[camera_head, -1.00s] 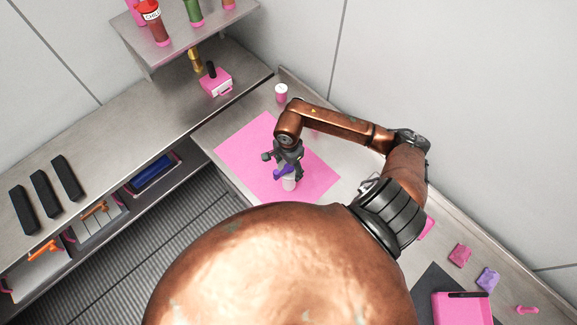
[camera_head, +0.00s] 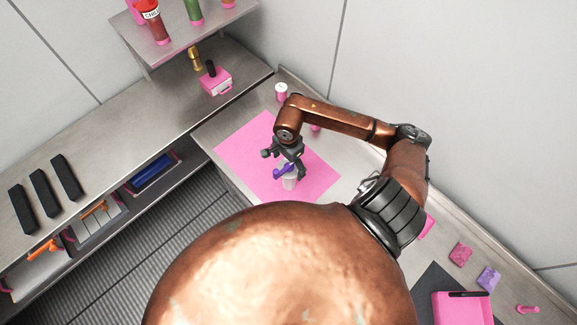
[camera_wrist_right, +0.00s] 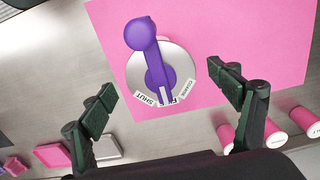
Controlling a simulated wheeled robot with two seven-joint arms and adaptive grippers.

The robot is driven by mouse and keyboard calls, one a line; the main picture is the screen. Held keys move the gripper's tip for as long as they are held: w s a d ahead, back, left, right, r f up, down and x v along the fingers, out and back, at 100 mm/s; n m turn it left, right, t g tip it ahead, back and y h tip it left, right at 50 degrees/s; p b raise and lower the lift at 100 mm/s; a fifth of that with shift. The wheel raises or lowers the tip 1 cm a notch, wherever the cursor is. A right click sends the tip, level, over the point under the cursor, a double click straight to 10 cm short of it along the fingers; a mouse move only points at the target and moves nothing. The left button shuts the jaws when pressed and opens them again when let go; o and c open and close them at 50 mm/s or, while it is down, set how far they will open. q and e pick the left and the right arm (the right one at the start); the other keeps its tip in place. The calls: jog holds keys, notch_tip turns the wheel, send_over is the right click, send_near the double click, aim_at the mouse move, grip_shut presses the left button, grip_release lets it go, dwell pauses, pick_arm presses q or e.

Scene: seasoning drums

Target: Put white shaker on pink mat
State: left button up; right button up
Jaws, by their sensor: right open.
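The white shaker (camera_head: 290,183) stands upright at the front part of the pink mat (camera_head: 245,145). In the right wrist view, its round pale lid (camera_wrist_right: 185,68) carries a purple lever and labels such as SHUT and COARSE. The lid overlaps the mat's edge there, and the base is hidden. My right gripper (camera_head: 284,163) is just above the shaker. Its two dark fingers are spread on either side of the lid with visible gaps, and they hold nothing. My left gripper is out of view.
A pink container with a white lid (camera_head: 281,92) stands behind the mat. Several pink cylinders (camera_wrist_right: 300,118) show in the right wrist view. A pink box (camera_head: 216,82) stands on the left counter. Pink and purple packets (camera_head: 460,254) and a pink tray (camera_head: 460,308) lie at right.

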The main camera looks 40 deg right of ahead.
notch_tip(320, 180, up, 10)
jog(key=b, duration=0.2)
jog(key=shift+r+b, duration=0.25)
jog(key=shift+b, duration=0.15)
jog(key=shift+s+d, duration=0.1)
